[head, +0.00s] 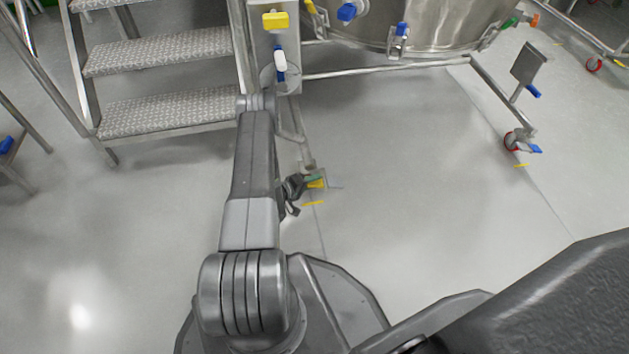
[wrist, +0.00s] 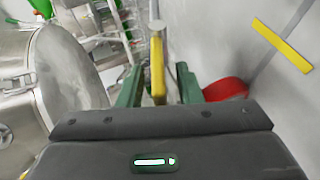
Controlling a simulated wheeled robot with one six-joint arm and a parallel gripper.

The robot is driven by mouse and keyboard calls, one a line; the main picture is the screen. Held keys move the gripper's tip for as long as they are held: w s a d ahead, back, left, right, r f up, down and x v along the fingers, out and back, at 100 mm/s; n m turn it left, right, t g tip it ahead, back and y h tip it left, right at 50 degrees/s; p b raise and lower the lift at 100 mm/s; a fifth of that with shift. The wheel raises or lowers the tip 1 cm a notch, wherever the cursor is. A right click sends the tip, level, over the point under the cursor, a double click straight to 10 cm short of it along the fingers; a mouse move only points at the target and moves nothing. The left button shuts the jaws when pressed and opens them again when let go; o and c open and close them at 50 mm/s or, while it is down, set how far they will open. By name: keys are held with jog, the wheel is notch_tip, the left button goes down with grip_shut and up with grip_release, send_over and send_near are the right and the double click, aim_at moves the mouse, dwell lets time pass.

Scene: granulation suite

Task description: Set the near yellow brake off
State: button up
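The near yellow brake (head: 317,184) is a small yellow lever on a caster at the foot of the steel vessel frame, low by the floor. In the wrist view the yellow lever (wrist: 157,68) stands on edge between my two green fingertips. My gripper (wrist: 158,86) is open around it, with a narrow gap showing on each side. In the head view my gripper (head: 308,182) is down at the caster and partly hides it. The caster's red wheel (wrist: 225,89) shows just right of the fingers. Whether the fingers touch the lever cannot be told.
Metal steps (head: 165,60) stand at the left. The steel vessel (head: 440,25) is above and behind. Another caster with a blue brake (head: 535,149) is at the right. A yellow floor mark (wrist: 283,45) lies beside the wheel. The floor at centre right is clear.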

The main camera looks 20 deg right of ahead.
jog(key=p+v, duration=0.3)
jog(key=v, duration=1)
jog(key=shift+p, duration=0.3)
jog(key=shift+d, duration=0.1)
jog(key=b+x, duration=0.4)
jog(key=x, duration=1)
